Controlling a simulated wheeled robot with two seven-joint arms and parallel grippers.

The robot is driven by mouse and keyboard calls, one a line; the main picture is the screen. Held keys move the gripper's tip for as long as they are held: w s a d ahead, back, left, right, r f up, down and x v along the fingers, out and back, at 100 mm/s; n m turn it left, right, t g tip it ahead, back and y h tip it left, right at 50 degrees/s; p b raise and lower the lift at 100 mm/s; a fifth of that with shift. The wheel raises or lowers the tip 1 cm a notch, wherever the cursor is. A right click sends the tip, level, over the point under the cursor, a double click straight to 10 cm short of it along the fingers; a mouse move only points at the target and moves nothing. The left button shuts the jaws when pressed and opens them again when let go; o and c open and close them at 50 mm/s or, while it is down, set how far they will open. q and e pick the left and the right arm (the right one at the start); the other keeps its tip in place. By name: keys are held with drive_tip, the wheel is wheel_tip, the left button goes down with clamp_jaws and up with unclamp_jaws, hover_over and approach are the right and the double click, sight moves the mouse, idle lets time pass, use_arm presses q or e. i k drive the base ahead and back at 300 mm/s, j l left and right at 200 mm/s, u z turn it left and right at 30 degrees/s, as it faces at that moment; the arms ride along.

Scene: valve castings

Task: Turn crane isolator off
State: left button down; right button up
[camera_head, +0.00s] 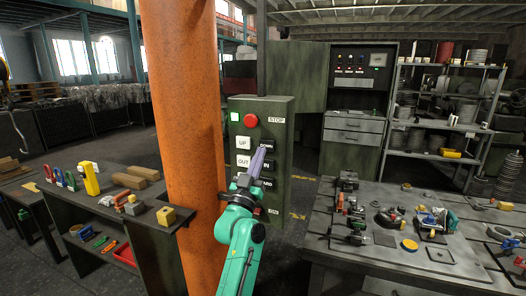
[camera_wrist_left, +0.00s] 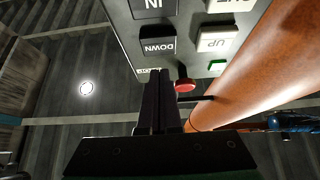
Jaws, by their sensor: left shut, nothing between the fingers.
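A dark green crane control box (camera_head: 283,125) stands beside the orange column in the head view. Its face has a red stop button (camera_head: 250,120), a green button (camera_head: 235,117) and white and black direction buttons. My left gripper (camera_head: 261,152) is shut and empty, with its fingers over the right button column near DOWN. In the left wrist view, the shut fingers (camera_wrist_left: 158,76) point at the box between the DOWN button (camera_wrist_left: 158,46) and the red stop button (camera_wrist_left: 185,82). I cannot tell whether they touch the face. My arm hides the lower part of the box, and no isolator handle is clearly visible.
The orange column (camera_head: 188,90) stands close left of the box. A bench (camera_head: 70,190) with tools is at left, and a metal worktable (camera_head: 385,255) with castings and tools is at right. A grey cabinet (camera_head: 355,130) and shelving (camera_head: 440,125) stand behind.

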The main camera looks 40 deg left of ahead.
sight(259, 209)
drive_tip(key=u, duration=1.3)
